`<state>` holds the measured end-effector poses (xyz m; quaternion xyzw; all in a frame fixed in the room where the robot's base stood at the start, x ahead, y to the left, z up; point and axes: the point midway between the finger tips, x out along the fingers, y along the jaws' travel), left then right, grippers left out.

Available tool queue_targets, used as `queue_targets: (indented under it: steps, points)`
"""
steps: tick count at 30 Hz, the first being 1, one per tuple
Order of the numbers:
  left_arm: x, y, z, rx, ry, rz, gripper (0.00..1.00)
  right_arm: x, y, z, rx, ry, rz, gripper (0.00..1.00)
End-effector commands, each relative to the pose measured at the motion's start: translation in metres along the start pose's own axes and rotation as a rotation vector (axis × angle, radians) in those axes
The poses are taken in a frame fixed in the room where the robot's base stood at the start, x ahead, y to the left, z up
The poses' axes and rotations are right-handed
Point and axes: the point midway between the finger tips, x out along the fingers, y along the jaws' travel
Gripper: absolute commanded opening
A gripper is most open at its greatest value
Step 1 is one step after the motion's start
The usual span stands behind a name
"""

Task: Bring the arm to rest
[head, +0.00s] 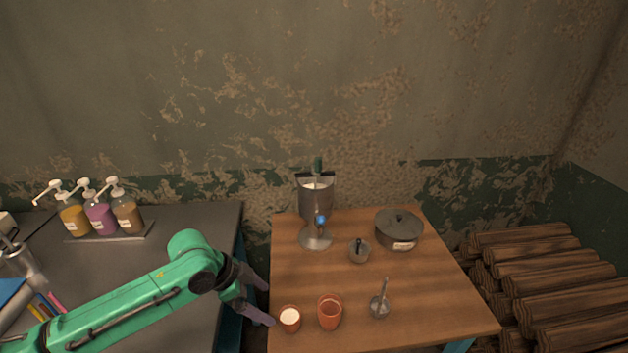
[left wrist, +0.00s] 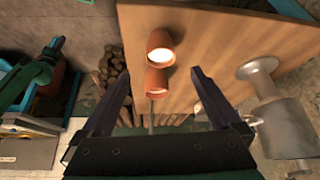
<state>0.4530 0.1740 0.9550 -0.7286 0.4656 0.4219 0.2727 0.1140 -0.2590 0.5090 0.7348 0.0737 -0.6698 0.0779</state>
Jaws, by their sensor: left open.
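My left gripper (head: 269,306) is open and empty, at the left edge of the wooden table (head: 400,284) in the head view. Its two dark fingers spread wide in the left wrist view (left wrist: 155,85). A terracotta cup with white contents (head: 290,319) stands just right of the fingertips, apart from them as far as I can tell. It also shows in the left wrist view (left wrist: 160,48). A second terracotta cup (head: 329,312) stands to its right. My right gripper is not in the head view.
A metal dispenser (head: 316,208), a lidded pot (head: 398,230), a small pot (head: 359,251) and a small vessel with a handle (head: 380,306) stand on the table. Pump bottles (head: 100,215) stand on the grey counter (head: 195,232) at left. Logs (head: 545,280) are stacked at right.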

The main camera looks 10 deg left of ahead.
Motion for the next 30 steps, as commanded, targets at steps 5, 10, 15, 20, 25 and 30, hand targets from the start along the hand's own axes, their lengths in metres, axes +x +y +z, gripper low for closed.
queue_targets:
  steps: [5,10,15,20,25,30]
  points:
    - [0.040,0.046,-0.021,-0.008,0.025,0.002,0.97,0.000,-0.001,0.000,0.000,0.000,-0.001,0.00]
    - [0.048,0.071,-0.012,-0.229,0.041,-0.122,0.97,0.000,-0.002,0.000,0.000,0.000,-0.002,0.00]
    - [0.035,0.082,0.039,-0.520,-0.026,-0.253,0.97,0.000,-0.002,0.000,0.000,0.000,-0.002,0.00]
    - [0.016,0.100,0.102,-0.781,-0.144,-0.363,0.97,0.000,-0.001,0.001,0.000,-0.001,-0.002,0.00]
    - [0.032,0.108,0.146,-0.894,-0.231,-0.408,0.97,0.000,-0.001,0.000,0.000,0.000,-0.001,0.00]
    - [0.091,0.105,0.174,-0.892,-0.254,-0.390,0.97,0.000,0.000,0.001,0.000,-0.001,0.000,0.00]
